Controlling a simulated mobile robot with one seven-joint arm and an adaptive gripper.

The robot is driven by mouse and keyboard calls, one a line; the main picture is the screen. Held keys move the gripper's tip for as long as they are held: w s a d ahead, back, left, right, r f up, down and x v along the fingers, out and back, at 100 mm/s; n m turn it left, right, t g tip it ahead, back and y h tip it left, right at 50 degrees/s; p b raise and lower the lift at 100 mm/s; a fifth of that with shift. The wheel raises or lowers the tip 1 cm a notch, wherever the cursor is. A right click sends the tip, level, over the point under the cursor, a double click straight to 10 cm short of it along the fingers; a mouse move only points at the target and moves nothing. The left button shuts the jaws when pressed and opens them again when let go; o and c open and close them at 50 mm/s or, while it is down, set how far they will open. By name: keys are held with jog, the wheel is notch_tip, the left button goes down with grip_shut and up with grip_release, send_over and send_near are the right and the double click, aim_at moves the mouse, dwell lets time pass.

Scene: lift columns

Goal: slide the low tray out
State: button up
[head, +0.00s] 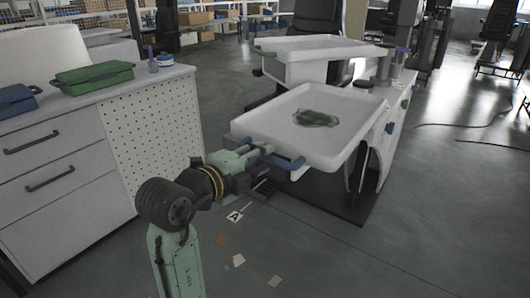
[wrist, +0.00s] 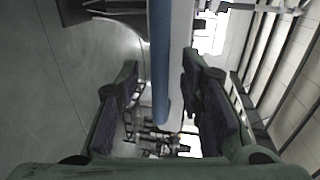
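The low tray (head: 350,146) is white and shallow, with a raised rim. It juts out from the white column unit, below and in front of the upper tray. A dark green crumpled item (head: 316,118) lies on it. The tray's blue bar handle (head: 291,163) is at its near edge. My gripper (head: 266,157) is at the left part of this handle. In the wrist view the blue handle (wrist: 160,60) runs between the two open fingers (wrist: 161,95), with a gap on either side. The upper tray (head: 325,47) has a green handle (head: 265,52).
A white drawer cabinet (head: 60,140) with a pegboard side stands at left, carrying a green case (head: 93,76) and a blue case (head: 16,100). Small paper pieces (head: 238,260) lie on the floor. Floor at the front right is clear; cables (head: 465,126) lie farther back.

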jog(key=shift+x, duration=1.2)
jog(key=shift+c, duration=0.5)
grip_shut()
jog(key=shift+a, duration=0.1)
